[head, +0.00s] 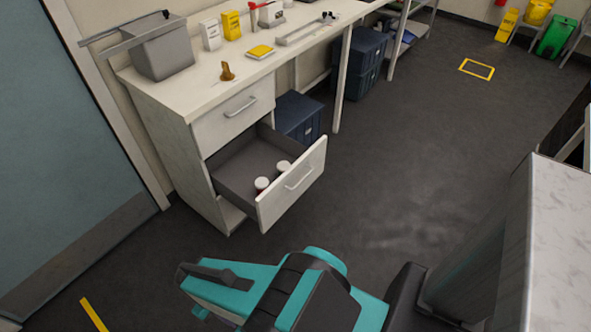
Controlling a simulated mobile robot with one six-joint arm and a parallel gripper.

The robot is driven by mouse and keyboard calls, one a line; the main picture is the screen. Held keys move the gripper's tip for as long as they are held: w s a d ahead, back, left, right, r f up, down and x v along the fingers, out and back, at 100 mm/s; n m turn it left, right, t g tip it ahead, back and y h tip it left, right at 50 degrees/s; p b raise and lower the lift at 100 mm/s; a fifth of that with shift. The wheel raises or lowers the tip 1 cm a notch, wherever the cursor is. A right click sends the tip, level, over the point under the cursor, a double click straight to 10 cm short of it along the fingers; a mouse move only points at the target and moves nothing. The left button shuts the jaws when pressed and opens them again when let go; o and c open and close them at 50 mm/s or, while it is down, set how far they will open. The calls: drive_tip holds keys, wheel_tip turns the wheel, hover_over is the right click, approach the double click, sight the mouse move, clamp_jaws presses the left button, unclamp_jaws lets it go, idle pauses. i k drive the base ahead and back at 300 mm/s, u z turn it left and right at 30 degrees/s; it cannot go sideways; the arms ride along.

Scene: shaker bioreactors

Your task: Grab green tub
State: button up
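A green tub (555,38) is on the floor in the far upper right corner of the head view, beside the legs of a stand. It is small in the picture and its details are unclear. My teal and black arm fills the lower middle of the view, far from the tub, with open floor between them. I cannot make out any gripper fingers, so I cannot see whether my gripper is open or holds anything.
A yellow tub (538,11) and a yellow floor sign (507,25) are near the green tub. An open drawer (292,183) with white-capped bottles juts out from the bench (165,92) at left. A pale marbled counter (560,235) stands close at right. The middle floor is clear.

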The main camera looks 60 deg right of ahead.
sight(282, 166)
drive_tip(key=z, duration=5.05)
drive_tip(key=i, duration=0.15)
drive_tip(key=u, duration=3.15)
drive_tip(key=k, duration=0.9)
drive_tip(key=u, duration=0.2)
drive_tip(key=i, duration=0.85)
